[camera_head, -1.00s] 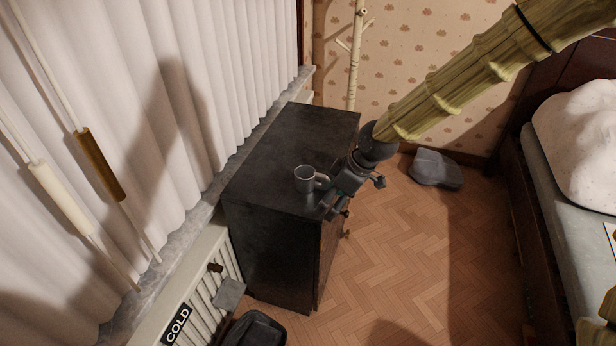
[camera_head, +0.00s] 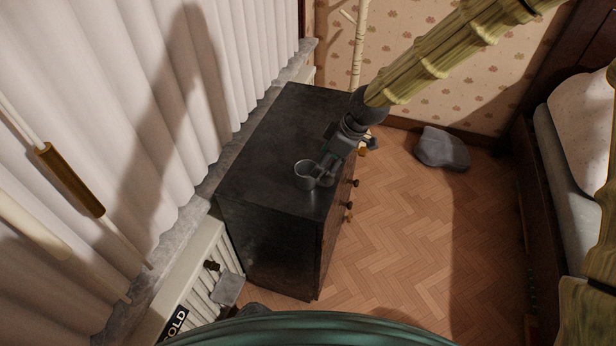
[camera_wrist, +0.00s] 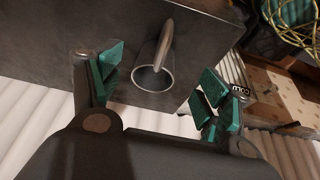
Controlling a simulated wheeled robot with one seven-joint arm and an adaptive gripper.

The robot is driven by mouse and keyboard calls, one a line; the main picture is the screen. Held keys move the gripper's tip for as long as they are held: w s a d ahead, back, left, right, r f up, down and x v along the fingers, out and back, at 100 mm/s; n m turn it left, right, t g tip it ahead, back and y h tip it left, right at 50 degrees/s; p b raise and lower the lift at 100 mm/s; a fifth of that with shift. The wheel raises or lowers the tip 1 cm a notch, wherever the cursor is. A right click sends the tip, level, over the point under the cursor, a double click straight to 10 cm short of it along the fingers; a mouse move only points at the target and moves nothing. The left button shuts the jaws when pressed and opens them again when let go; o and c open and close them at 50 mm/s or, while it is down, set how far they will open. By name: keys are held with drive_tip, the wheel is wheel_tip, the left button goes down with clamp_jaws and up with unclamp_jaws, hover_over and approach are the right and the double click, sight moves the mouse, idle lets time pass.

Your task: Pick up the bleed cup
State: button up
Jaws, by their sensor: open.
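The cup (camera_head: 304,173) is a grey metal mug standing upright on the dark cabinet (camera_head: 262,158), near its front edge. My gripper (camera_head: 326,172) is right beside the cup on its handle side, and part of the handle is hidden behind the fingers in the head view. In the wrist view the cup (camera_wrist: 150,78) lies between the open teal-padded fingers of my gripper (camera_wrist: 158,92), with its handle towards the top. Clear gaps show on both sides of the cup, and nothing is held.
A curtain (camera_head: 190,80) and sill run along the left side. A radiator (camera_head: 205,275) stands at the cabinet's near left. A grey cushion-like object (camera_head: 442,149) lies on the wooden floor (camera_head: 420,230). A bed (camera_head: 575,150) is on the right. The cabinet's top is otherwise bare.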

sight(303, 169)
drive_tip(key=shift+d+p+x, duration=0.15)
drive_tip(key=shift+p+x, duration=0.35)
drive_tip(key=shift+x, duration=1.05)
drive_tip(key=shift+d+p+x, duration=0.1)
drive_tip(key=shift+p+x, duration=0.4)
drive_tip(key=shift+x, duration=1.1)
drive_tip(key=shift+f, duration=0.1)
drive_tip(key=c, duration=1.1)
